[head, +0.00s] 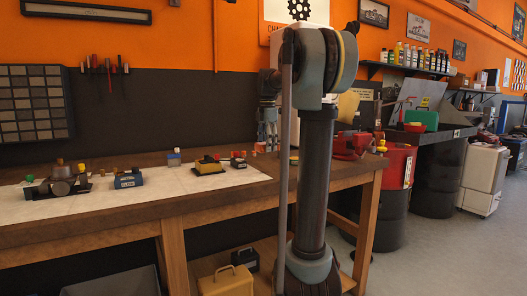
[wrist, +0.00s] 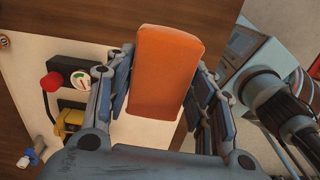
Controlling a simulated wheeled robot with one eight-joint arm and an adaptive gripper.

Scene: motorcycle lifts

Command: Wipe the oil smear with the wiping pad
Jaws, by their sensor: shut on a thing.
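The wiping pad (wrist: 168,70) is an orange block with rounded corners, held between the fingers of my gripper (wrist: 160,82) in the wrist view. My gripper is shut on its sides. In the head view my gripper (head: 267,137) points down over the right part of the workbench, close to the white sheet's right end; the pad cannot be made out there. I cannot make out the oil smear in either view.
The wooden workbench (head: 140,222) carries a white sheet (head: 150,202) with a blue box (head: 128,179), a yellow-topped device (head: 208,166) and a metal motor part (head: 60,184). A red vise (head: 350,145) stands to the right. A red knob (wrist: 50,81) lies left of my fingers.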

